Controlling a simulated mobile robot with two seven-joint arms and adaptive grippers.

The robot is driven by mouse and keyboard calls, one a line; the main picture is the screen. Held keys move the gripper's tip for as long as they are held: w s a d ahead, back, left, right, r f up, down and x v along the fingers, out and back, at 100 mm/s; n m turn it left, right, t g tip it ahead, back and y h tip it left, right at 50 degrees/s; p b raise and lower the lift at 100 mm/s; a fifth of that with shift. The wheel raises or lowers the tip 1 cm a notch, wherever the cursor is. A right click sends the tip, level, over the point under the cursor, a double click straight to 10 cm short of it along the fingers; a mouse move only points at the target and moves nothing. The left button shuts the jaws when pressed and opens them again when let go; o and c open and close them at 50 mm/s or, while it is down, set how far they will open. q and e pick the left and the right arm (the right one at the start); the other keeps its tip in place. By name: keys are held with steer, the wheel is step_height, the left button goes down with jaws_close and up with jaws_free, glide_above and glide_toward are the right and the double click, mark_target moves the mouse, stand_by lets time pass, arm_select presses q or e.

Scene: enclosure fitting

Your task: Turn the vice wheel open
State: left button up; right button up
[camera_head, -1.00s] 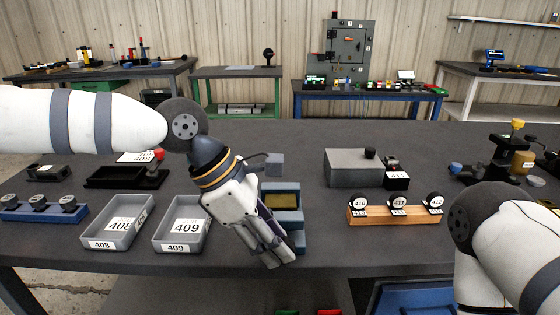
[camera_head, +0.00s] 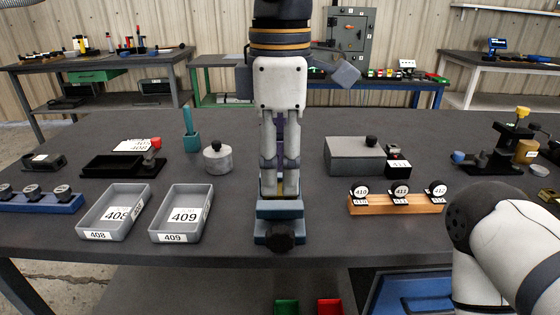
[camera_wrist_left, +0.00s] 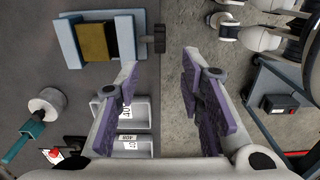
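The blue-grey vice (camera_head: 266,210) stands at the front edge of the table, with its black wheel (camera_head: 281,236) facing me. In the left wrist view the vice (camera_wrist_left: 67,42) holds a brass-coloured block (camera_wrist_left: 97,41) between its jaws, and the wheel (camera_wrist_left: 159,39) sticks out to the right. My left gripper (camera_head: 280,190) points down over the vice, in front of the block in the head view. In the wrist view its purple-padded fingers (camera_wrist_left: 160,62) are wide apart and empty, with the wheel showing beyond the gap between their tips. My right gripper is out of view.
Grey trays 408 (camera_head: 86,226) and 409 (camera_head: 157,225) lie left of the vice. A grey cylinder (camera_head: 217,160) and teal holder (camera_head: 191,143) stand behind them. A wooden rack (camera_head: 425,206) and grey box (camera_head: 352,158) are to the right. My right arm covers the right front.

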mark_target(274, 230)
arm_select(q)
steer(key=shift+c, duration=0.6)
steer(key=shift+s+f, duration=0.1)
steer(key=shift+f, duration=0.2)
steer(key=shift+c, duration=0.8)
steer(key=f, duration=0.4)
steer(key=f+b, duration=0.1)
steer(key=f, duration=0.3)
steer(key=a+f, duration=0.1)
steer(key=f, duration=0.3)
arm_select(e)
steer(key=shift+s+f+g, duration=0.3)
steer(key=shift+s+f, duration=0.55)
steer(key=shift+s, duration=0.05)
arm_select(q)
jaws_close()
